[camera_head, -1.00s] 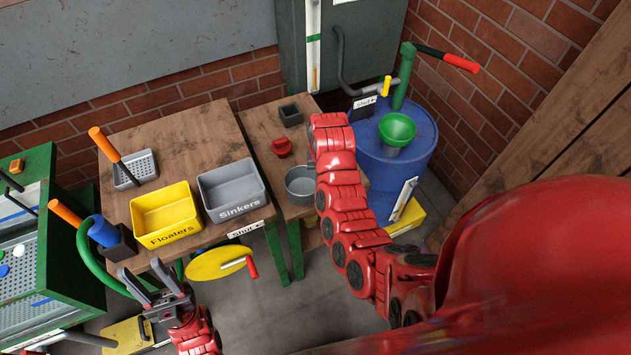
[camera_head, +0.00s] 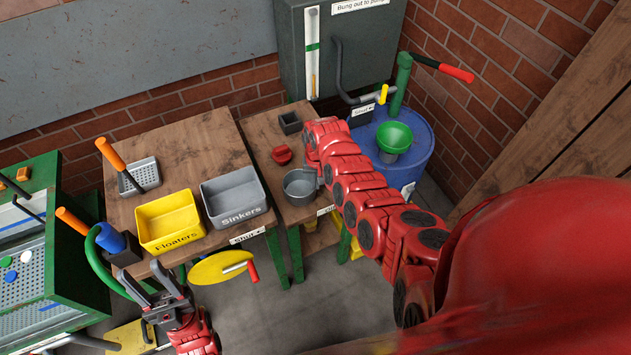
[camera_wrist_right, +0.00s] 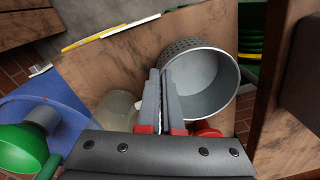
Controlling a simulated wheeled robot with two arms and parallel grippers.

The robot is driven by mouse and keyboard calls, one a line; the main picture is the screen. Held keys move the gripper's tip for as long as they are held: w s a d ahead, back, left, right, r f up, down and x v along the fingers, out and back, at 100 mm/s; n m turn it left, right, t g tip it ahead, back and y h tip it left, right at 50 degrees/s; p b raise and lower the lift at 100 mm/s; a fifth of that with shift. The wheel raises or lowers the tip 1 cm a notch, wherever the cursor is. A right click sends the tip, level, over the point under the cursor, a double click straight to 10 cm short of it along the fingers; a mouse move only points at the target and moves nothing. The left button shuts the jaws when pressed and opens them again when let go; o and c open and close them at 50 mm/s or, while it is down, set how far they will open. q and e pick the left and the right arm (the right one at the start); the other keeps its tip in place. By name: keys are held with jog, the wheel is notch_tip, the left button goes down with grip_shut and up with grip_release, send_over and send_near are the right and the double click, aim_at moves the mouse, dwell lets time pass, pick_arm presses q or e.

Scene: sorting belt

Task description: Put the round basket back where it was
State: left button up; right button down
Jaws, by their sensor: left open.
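The round basket (camera_head: 299,188) is a grey metal pot over the front part of the small wooden table. In the right wrist view the basket (camera_wrist_right: 208,75) shows its perforated outer wall and smooth inside. My right gripper (camera_wrist_right: 161,78) has its two grey fingers close together at the basket's rim, with the wall between them. In the head view my right arm mostly hides this gripper. I cannot tell whether the basket's bottom touches the table. My left gripper (camera_head: 168,290) is open and empty, low at the left in front of the larger table.
The small table (camera_head: 262,128) also holds a red object (camera_head: 281,155) and a dark square box (camera_head: 290,123). The yellow Floaters bin (camera_head: 168,222) and grey Sinkers bin (camera_head: 234,196) stand to the left. A blue barrel (camera_head: 418,150) with a green funnel (camera_head: 394,137) stands to the right.

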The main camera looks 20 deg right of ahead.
jog(key=shift+f, duration=0.1)
jog(key=shift+f, duration=0.2)
jog(key=c, duration=1.1)
grip_release()
jog(key=shift+r, duration=0.1)
